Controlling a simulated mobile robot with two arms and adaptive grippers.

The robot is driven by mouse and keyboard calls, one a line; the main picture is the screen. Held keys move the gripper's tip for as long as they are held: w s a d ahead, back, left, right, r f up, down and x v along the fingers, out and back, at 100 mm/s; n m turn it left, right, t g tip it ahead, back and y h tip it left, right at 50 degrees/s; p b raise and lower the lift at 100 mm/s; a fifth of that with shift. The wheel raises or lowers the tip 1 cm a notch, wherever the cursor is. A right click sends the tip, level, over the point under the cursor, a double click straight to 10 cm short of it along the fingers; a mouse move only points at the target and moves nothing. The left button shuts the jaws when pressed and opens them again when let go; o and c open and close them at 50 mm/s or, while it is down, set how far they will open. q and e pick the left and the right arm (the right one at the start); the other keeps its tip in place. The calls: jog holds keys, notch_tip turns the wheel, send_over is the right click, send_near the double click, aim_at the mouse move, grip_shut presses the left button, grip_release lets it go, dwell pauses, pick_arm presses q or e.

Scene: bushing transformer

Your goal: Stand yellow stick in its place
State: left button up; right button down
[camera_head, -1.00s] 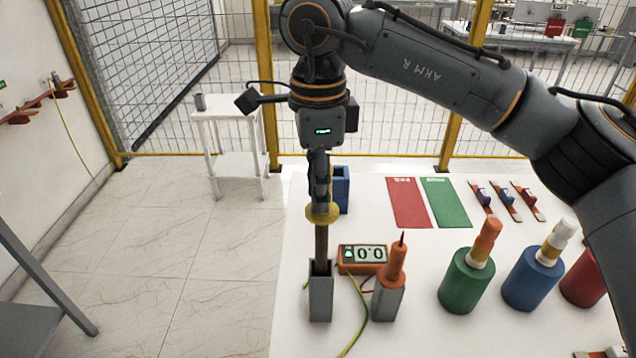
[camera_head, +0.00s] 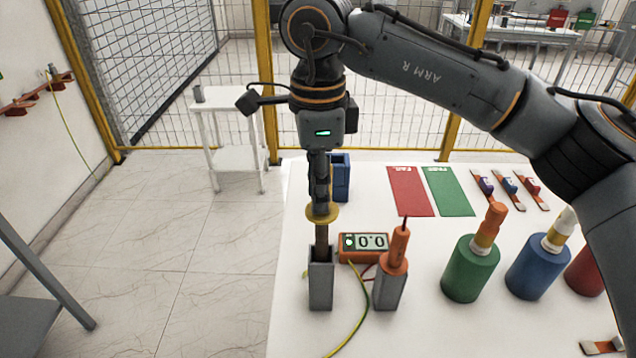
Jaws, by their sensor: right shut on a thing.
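My right gripper (camera_head: 320,190) comes down from above, pointing straight down, and is shut on the yellow stick. The yellow stick (camera_head: 322,214) is upright, with a yellow collar just under the fingers and a dark brown shaft (camera_head: 321,242) below. The shaft's lower end is inside the mouth of a grey square holder (camera_head: 320,287) on the white table; how deep it goes is hidden. A second grey holder (camera_head: 389,289) beside it on the right holds an orange stick (camera_head: 396,252). My left gripper is not in view.
An orange meter (camera_head: 364,247) reading 0.0 stands just behind the holders, with a yellow-green cable (camera_head: 362,310) near them. A blue holder (camera_head: 340,178) is behind. Green (camera_head: 470,270) and blue (camera_head: 537,268) bushings stand right. Red (camera_head: 409,191) and green (camera_head: 447,191) mats lie behind.

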aim_at(318, 234)
jog(key=shift+f+b, duration=3.2)
jog(key=shift+f, duration=1.05)
jog(key=shift+f+b, duration=0.5)
jog(key=shift+f, duration=0.15)
jog(key=c, duration=1)
grip_release()
